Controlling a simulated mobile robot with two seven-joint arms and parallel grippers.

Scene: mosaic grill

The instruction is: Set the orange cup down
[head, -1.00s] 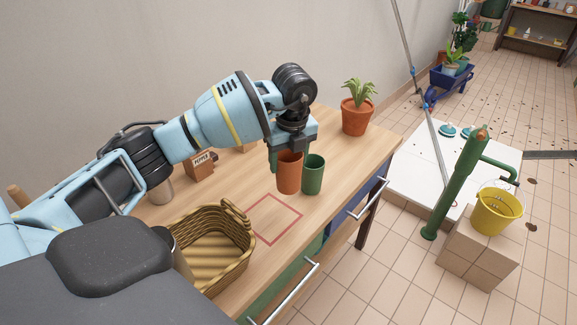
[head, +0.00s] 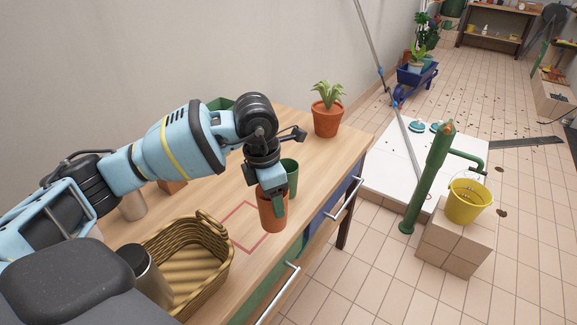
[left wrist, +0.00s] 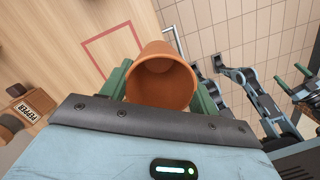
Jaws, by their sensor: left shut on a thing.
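A red square outline (head: 233,239) on the wooden counter lies just left of the cup in the head view. I cannot tell whether the cup's base touches the counter. A green cup (head: 291,178) stands just behind it. My right gripper (left wrist: 292,77) shows small at the right edge of the left wrist view.
A wicker basket (head: 222,262) and a metal canister (head: 146,275) stand on the counter (head: 318,168) at the near left. A potted plant (head: 327,119) stands at the far end. Drawer handles (head: 281,290) stick out along the front. A pepper box (left wrist: 30,108) shows in the left wrist view.

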